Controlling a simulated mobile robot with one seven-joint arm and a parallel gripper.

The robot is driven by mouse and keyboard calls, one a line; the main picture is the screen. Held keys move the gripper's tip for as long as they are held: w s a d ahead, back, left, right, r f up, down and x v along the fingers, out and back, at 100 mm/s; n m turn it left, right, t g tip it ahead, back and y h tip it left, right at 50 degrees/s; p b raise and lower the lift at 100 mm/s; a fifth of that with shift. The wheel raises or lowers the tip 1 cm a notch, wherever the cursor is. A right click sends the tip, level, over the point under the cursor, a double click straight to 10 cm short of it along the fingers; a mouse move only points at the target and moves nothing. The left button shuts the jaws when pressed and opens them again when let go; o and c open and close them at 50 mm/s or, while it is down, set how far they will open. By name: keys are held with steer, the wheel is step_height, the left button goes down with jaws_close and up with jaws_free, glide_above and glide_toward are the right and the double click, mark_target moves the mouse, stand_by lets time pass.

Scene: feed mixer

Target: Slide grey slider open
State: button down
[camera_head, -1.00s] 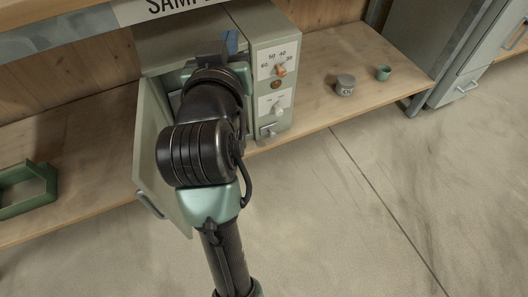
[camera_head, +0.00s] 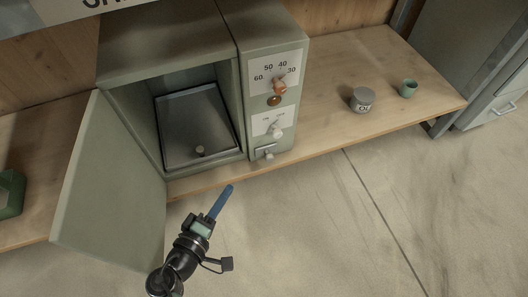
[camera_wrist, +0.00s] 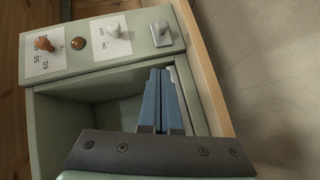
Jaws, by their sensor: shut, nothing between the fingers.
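The grey slider (camera_head: 266,151) is a small metal piece at the bottom of the control panel on the green feed mixer (camera_head: 170,52). In the wrist view the grey slider (camera_wrist: 161,32) shows at the end of the panel, ahead of the fingertips and apart from them. My gripper (camera_head: 230,188) is shut and empty, in front of and below the mixer, left of the slider. In the wrist view its blue fingers (camera_wrist: 161,75) lie together and overlap the mixer's opening.
The mixer's door (camera_head: 112,185) stands open to the left. A dark tray (camera_head: 185,112) with a small knob sits inside. The panel has an orange knob (camera_head: 280,86) and a white knob (camera_head: 276,132). A grey jar (camera_head: 362,99) and green cup (camera_head: 408,89) stand right on the bench.

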steer(key=shift+s, duration=0.1)
steer(key=b, duration=0.5)
glide_toward(265, 154)
steer(key=w+a, duration=0.1)
steer(key=w, duration=0.3)
steer(key=shift+w+d+f+b, duration=0.15)
steer(key=shift+d+b, duration=0.1)
steer(key=shift+d, duration=0.3)
steer(key=shift+d+f+b, duration=0.2)
steer(key=shift+d+b, duration=0.05)
steer(key=shift+d, duration=0.25)
steer(key=shift+w+d+f+b, duration=0.15)
steer(key=shift+d+b, duration=0.1)
steer(key=shift+d, duration=0.3)
steer(key=shift+s, duration=0.1)
steer(key=d, duration=0.1)
steer(key=w+d, duration=0.1)
steer(key=d, duration=0.3)
steer(key=shift+w+d, duration=0.2)
steer(key=shift+w, duration=0.15)
